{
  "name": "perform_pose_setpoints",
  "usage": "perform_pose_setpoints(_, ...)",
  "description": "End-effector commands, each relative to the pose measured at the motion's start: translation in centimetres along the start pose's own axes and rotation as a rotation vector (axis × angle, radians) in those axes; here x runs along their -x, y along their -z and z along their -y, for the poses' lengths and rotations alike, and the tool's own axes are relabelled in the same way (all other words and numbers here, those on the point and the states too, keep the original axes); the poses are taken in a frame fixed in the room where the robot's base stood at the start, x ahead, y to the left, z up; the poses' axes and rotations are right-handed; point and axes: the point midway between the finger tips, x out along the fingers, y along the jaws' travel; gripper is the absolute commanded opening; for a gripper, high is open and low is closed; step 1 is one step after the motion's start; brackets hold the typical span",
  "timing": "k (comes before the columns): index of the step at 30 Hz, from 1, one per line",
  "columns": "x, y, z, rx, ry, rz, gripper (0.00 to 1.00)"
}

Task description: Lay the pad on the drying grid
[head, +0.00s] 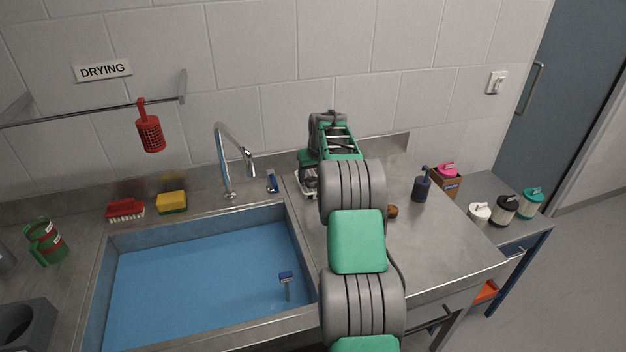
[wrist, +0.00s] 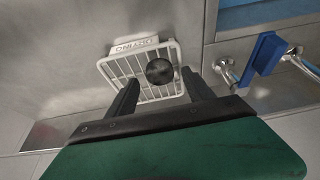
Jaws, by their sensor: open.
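The pad, a dark round piece (wrist: 160,71), shows against the white wire drying grid (wrist: 144,91) in the wrist view and appears to lie on it. The grid has a DRYING label along its far edge. My gripper (wrist: 160,77) is open, with its two dark fingers over the grid on either side of the pad and a gap to each. In the head view only a small white part of the grid (head: 308,187) shows beside the sink, below my wrist. My arm hides the pad and the fingertips there.
A blue-filled sink (head: 200,280) lies left of my arm, with a chrome tap (head: 228,160) behind it. A blue fitting (wrist: 262,55) is right of the grid in the wrist view. A dark bottle (head: 422,188) and a brown round thing (head: 392,211) stand on the right counter.

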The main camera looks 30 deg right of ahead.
Motion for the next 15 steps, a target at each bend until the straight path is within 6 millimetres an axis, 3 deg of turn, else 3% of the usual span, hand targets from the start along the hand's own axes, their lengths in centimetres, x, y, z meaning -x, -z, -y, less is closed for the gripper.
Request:
perform_pose_setpoints(9, 7.8, -0.1, 0.0, 0.001, -0.001, -0.003, 0.61)
perform_pose_setpoints(15, 9.9, -0.1, 0.0, -0.001, 0.000, 0.000, 0.61)
